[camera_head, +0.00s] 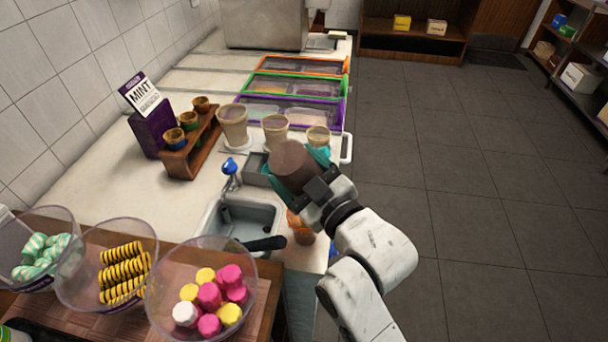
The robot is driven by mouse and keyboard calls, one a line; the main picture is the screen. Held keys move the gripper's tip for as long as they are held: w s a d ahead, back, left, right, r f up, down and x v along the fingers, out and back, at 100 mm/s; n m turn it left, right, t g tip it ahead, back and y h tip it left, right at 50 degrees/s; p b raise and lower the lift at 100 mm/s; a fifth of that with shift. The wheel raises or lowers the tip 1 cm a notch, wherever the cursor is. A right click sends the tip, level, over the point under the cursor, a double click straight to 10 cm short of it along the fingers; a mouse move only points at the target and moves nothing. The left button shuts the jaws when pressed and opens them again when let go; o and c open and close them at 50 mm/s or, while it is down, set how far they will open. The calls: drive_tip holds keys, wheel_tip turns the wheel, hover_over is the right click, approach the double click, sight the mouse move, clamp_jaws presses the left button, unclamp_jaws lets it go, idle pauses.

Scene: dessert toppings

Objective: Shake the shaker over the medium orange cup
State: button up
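My gripper (298,168) has its teal fingers on both sides of a brown cylinder, which looks like the shaker (291,158). It holds the shaker tilted above the counter's right edge. An orange cup (300,228) stands below and close to the gripper, near the sink's right side. My gripper and wrist hide part of this cup, so its size and contents cannot be told.
A sink (243,214) with a blue-handled tap (230,170) lies left of the orange cup. Several beige cups (233,122) stand behind. A wooden cup rack (190,150) and clear candy bowls (203,270) are on the left. Floor (480,200) is free at right.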

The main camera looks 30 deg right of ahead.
drive_tip(key=shift+r+p, duration=3.25)
drive_tip(key=shift+r, duration=0.7)
drive_tip(key=shift+f, duration=0.1)
wheel_tip(320, 180, down, 8)
drive_tip(key=b, duration=0.6)
drive_tip(key=shift+f, duration=0.1)
drive_tip(key=shift+r, duration=0.2)
drive_tip(key=shift+r+p, duration=3.5)
drive_tip(key=shift+r, duration=0.5)
